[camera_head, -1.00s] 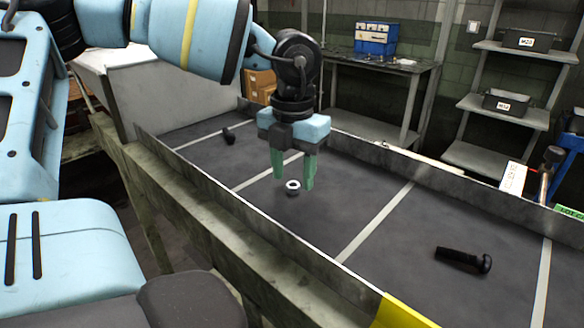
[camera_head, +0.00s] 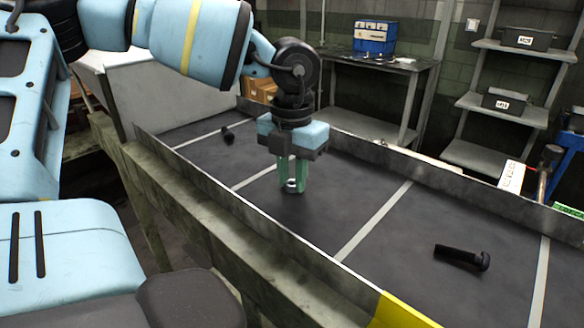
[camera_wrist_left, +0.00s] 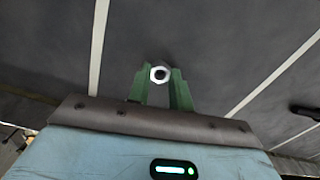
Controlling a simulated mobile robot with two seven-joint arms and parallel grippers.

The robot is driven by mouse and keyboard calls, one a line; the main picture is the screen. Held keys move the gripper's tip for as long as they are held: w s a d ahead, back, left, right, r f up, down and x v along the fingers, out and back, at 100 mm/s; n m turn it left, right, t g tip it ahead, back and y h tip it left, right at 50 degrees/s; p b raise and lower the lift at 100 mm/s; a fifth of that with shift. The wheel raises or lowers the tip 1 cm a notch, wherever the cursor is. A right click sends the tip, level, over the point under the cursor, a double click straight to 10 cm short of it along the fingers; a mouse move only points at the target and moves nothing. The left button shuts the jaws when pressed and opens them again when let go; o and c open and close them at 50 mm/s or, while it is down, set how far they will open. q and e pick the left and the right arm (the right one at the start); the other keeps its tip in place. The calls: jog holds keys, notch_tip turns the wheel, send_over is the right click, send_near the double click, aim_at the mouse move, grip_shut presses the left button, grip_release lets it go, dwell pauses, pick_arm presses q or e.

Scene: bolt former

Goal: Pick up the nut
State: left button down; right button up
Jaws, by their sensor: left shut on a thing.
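The nut (camera_head: 291,184) is a small pale metal ring between the green fingertips of my left gripper (camera_head: 292,190), low over the dark conveyor surface (camera_head: 370,258). The left gripper is shut on it, pointing down. In the left wrist view, the nut (camera_wrist_left: 159,74) shows as a hexagon with a dark hole, between the tips of the two green fingers (camera_wrist_left: 160,84). I cannot tell whether the nut touches the surface. My right gripper is not in view.
A black bolt (camera_head: 462,257) lies to the right on the surface, and another dark bolt (camera_head: 228,135) lies at the far left. Metal side walls (camera_head: 450,180) border the surface, with pale stripes across it. Shelves with bins (camera_head: 503,102) and a blue box (camera_head: 375,38) stand behind.

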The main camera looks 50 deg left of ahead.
aim_at(292, 183)
pick_arm(q)
notch_tip(292, 183, up, 18)
dwell(0.6)
